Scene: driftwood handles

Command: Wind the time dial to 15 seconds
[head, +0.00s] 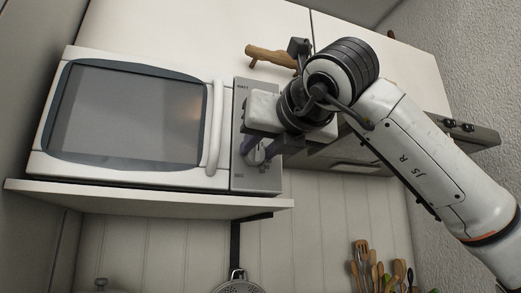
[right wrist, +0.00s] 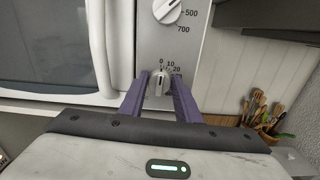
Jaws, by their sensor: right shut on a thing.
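The white microwave (head: 135,120) has a grey control panel (head: 242,95) on its right side. The time dial (right wrist: 158,86) is the lower knob on that panel, with marks 0, 10 and 20 around its top. My right gripper (right wrist: 160,80) is shut on the time dial, with one purple finger on each side of it. In the head view the gripper (head: 262,150) hides part of the panel, and the dial shows between the fingers. I cannot read the dial's exact setting. My left gripper is not in view.
The power dial (right wrist: 167,9), with marks 500 and 700, sits above the time dial. The microwave door handle (head: 216,125) stands left of the panel. The microwave rests on a white shelf (head: 150,203). A driftwood handle (head: 270,57) is above. Utensils (head: 372,270) stand below right.

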